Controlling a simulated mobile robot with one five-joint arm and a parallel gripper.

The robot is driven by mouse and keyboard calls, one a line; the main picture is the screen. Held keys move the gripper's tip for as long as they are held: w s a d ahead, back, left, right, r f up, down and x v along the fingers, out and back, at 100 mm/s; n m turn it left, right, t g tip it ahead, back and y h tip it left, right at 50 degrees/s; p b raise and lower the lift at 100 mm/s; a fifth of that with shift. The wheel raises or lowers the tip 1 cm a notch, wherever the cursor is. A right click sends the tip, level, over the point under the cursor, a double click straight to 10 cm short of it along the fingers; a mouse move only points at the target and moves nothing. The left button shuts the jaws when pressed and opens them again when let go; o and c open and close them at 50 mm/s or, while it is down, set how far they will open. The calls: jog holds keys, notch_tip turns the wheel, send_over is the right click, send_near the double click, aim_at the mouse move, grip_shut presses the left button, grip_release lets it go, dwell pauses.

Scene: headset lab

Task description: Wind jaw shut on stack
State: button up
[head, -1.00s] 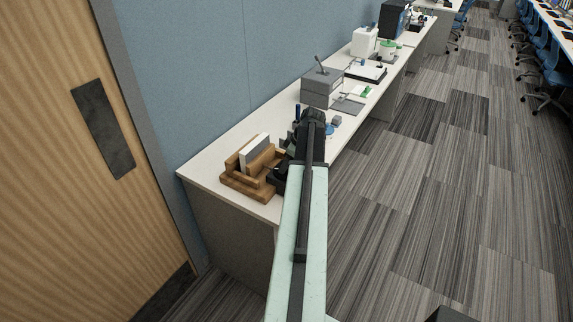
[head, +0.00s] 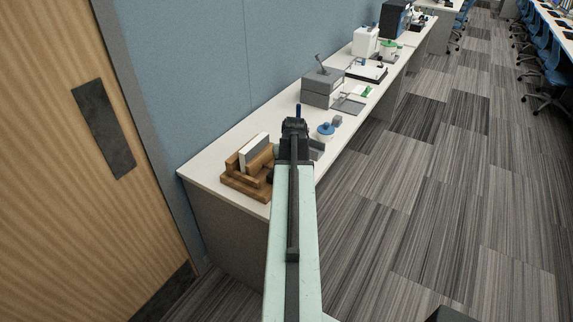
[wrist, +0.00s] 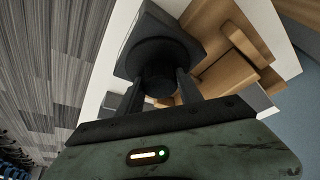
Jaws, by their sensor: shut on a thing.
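A wooden vise-like press (head: 243,185) stands on the near end of the bench, with a light, dark-edged upright stack (head: 254,149) between its wooden parts. In the wrist view the wooden press (wrist: 232,45) is at the upper right. A dark knob (wrist: 165,38) sits beside it. My gripper (wrist: 160,80) has one finger on each side of the knob's dark stem and is shut on it. In the head view my arm hides the gripper's fingers and most of the knob. Whether the jaw touches the stack is not clear.
A blue-lidded jar (head: 325,131) and a small grey block (head: 337,120) stand on the bench right of my arm. A grey box unit (head: 322,88) stands further back. A blue wall panel (head: 215,60) runs behind the bench; the floor at right is clear.

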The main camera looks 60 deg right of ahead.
jog(key=m+g, duration=0.1)
jog(key=m, duration=0.1)
jog(key=m+g+h, duration=0.1)
jog(key=m, duration=0.2)
jog(key=shift+m, duration=0.3)
jog(key=shift+w+m+g, duration=0.1)
jog(key=shift+m+g, duration=0.7)
jog(key=shift+m, duration=1.3)
jog(key=o, duration=1.4)
jog(key=shift+c, duration=0.2)
jog(key=p+v, duration=0.7)
jog(key=v, duration=0.1)
jog(key=shift+f, duration=0.15)
